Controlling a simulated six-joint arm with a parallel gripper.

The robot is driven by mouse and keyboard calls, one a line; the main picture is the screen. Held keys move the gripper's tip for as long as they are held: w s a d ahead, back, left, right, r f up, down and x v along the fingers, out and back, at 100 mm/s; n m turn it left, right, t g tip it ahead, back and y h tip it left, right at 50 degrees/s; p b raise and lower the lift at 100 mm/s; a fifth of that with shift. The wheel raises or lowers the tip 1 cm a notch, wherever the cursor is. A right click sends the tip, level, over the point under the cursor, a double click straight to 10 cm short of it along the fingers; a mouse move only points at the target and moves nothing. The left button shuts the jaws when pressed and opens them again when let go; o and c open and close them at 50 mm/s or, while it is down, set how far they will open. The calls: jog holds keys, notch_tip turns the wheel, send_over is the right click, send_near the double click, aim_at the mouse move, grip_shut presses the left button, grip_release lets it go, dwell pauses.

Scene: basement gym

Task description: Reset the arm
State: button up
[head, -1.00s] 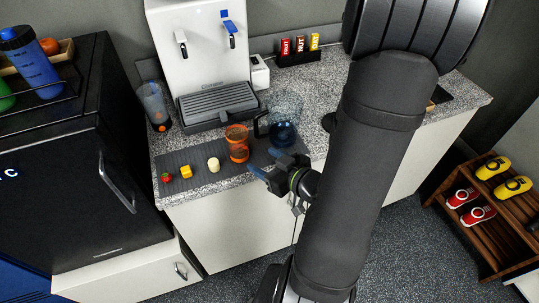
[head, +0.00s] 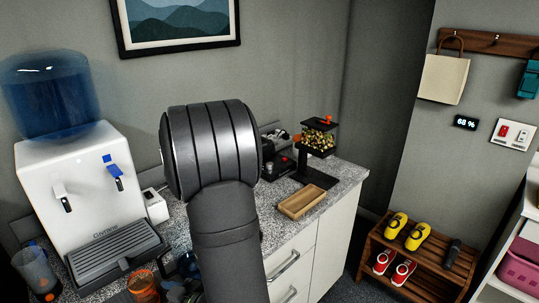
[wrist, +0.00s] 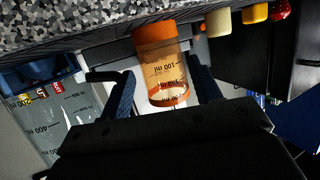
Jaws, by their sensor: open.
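My arm crosses the lower middle of the head view, over the counter. My gripper (wrist: 152,78) is open in the wrist view, with its two dark fingers apart. The orange cup (head: 143,287) also shows at the bottom of the head view, left of my arm. The gripper's tips are not clear there.
The water dispenser (head: 88,195) stands left of my arm. A wooden tray (head: 301,201) and a black stand with a clear hopper (head: 317,145) are at right. A clear graduated pitcher (wrist: 45,125) is close by in the wrist view. A shoe rack (head: 425,262) stands beyond the counter.

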aim_at(154, 297)
jog(key=x, duration=0.4)
jog(key=shift+w+a+f, duration=0.1)
jog(key=shift+a+f, duration=0.05)
jog(key=shift+a, duration=0.15)
jog(key=shift+w+a+f, duration=0.15)
jog(key=shift+a+f, duration=0.1)
jog(key=shift+a, duration=0.1)
jog(key=shift+r, duration=0.1)
